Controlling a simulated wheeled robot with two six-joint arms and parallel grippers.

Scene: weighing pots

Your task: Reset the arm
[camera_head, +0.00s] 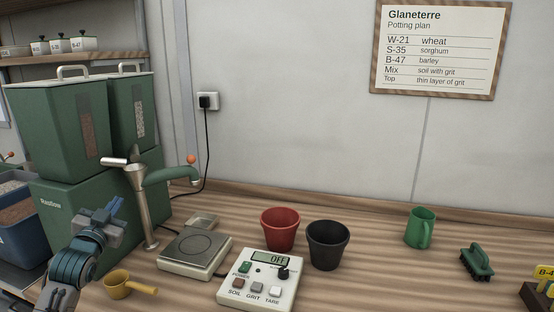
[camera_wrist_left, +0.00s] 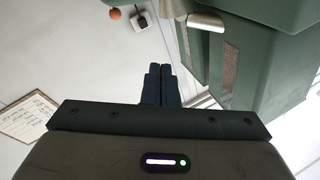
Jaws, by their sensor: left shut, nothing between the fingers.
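My left gripper (camera_head: 114,208) is at the left of the head view, in front of the green dispenser base (camera_head: 60,205). It is shut and empty, its dark blue fingers side by side. In the left wrist view the fingers (camera_wrist_left: 161,84) point up the picture, with a green hopper to their right and the pale wall to their left. My right gripper is in neither view.
A metal spout post (camera_head: 146,215) rises right of my gripper.

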